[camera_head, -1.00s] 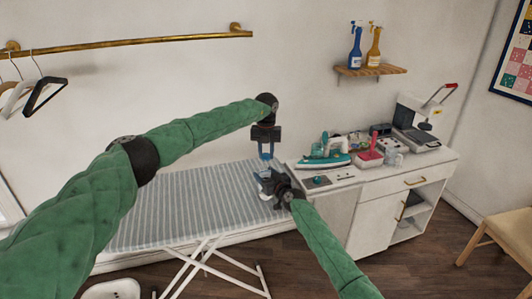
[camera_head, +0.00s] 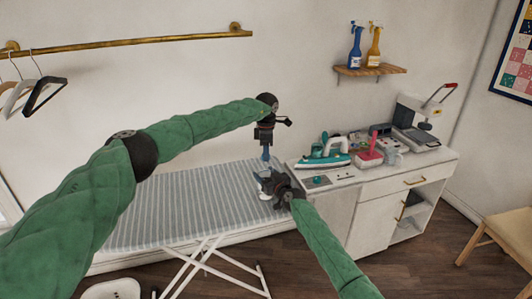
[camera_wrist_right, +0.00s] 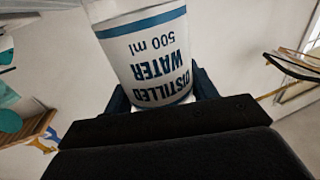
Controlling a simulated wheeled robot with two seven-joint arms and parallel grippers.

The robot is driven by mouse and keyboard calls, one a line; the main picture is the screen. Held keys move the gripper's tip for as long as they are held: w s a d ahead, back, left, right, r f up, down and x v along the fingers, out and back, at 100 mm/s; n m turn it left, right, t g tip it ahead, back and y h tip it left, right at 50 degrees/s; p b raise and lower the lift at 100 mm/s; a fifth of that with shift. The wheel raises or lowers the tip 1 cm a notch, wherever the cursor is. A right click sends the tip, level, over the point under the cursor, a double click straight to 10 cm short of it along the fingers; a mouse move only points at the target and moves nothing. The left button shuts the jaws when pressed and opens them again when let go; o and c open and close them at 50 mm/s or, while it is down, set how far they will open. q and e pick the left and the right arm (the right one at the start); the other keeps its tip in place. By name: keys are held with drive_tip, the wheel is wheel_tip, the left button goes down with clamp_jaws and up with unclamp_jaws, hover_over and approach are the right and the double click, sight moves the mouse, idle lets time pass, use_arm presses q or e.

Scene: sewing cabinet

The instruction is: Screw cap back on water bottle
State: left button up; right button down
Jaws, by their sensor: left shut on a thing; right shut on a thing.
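The water bottle (camera_wrist_right: 150,55) fills the upper middle of the right wrist view, with a white label reading "DISTILLED WATER 500 ml". My right gripper (camera_wrist_right: 160,95) is shut on it, with dark fingers on both sides. In the head view the right gripper (camera_head: 270,186) holds the bottle over the right end of the ironing board. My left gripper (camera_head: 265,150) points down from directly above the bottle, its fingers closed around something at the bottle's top. The cap cannot be made out, and whether it sits on the neck is hidden.
The striped ironing board (camera_head: 180,205) is clear on its left. A white cabinet (camera_head: 375,195) stands to the right, carrying a teal iron (camera_head: 325,152) and a pink-handled item (camera_head: 369,152). Spray bottles (camera_head: 365,48) stand on a wall shelf (camera_head: 370,71).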

use_arm(q)
drive_tip(key=m, duration=0.3)
drive_tip(key=shift+w+a+r+m, duration=0.1)
drive_tip(key=shift+a+m, duration=0.05)
drive_tip(key=shift+m, duration=0.15)
use_arm(e)
drive_tip(key=shift+a, duration=0.1)
use_arm(q)
drive_tip(key=o, duration=1.2)
drive_tip(key=shift+c, duration=0.2)
wheel_tip(320, 180, up, 12)
use_arm(e)
drive_tip(key=shift+c, duration=1.9)
unclamp_jaws()
drive_tip(key=shift+s, duration=0.1)
